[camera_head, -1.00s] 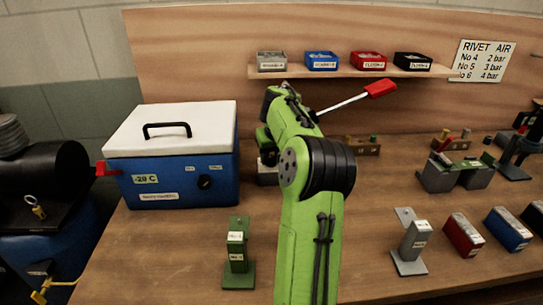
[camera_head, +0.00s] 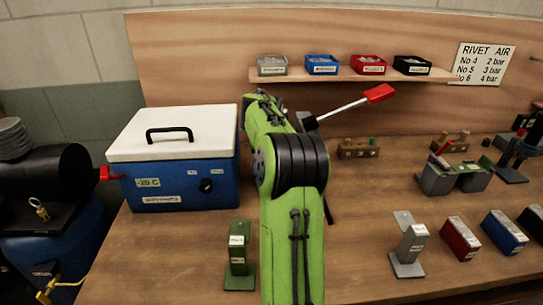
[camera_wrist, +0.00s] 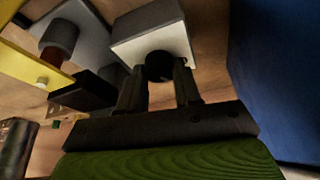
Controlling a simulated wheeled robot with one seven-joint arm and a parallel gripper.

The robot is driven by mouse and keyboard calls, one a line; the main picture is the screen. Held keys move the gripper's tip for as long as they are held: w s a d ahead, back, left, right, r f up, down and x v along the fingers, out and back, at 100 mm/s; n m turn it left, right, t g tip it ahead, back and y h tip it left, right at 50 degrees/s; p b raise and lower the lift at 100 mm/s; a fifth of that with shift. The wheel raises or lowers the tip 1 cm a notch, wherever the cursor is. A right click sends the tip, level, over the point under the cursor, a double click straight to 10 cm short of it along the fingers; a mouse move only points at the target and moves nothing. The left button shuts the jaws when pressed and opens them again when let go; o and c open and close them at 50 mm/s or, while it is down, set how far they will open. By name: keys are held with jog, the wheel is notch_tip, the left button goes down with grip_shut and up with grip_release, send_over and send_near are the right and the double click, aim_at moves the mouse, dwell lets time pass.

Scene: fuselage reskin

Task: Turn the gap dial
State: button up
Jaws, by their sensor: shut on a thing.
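In the wrist view a dark round dial (camera_wrist: 158,65) sits on the front of a pale grey block (camera_wrist: 142,32). My gripper (camera_wrist: 160,76) is closed around the dial, with one dark finger on each side of it. The dial's markings are not visible. In the head view my green arm hides the gripper, the dial and most of the machine. Only its bar with a red handle (camera_head: 380,93) shows to the right of my arm.
A blue cooler (camera_head: 180,182) with a white lid stands close left of my arm; its blue side fills the wrist view's right. A green labelled stand (camera_head: 238,255) is in front. A shelf (camera_head: 350,74) with several small bins hangs behind. Bench space right of my arm is partly clear.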

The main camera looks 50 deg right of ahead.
jog(key=shift+m+g+p, duration=0.4)
jog(key=shift+m+p, duration=0.2)
jog(key=shift+m, duration=0.3)
jog(key=o, duration=1)
jog(key=shift+o, duration=0.2)
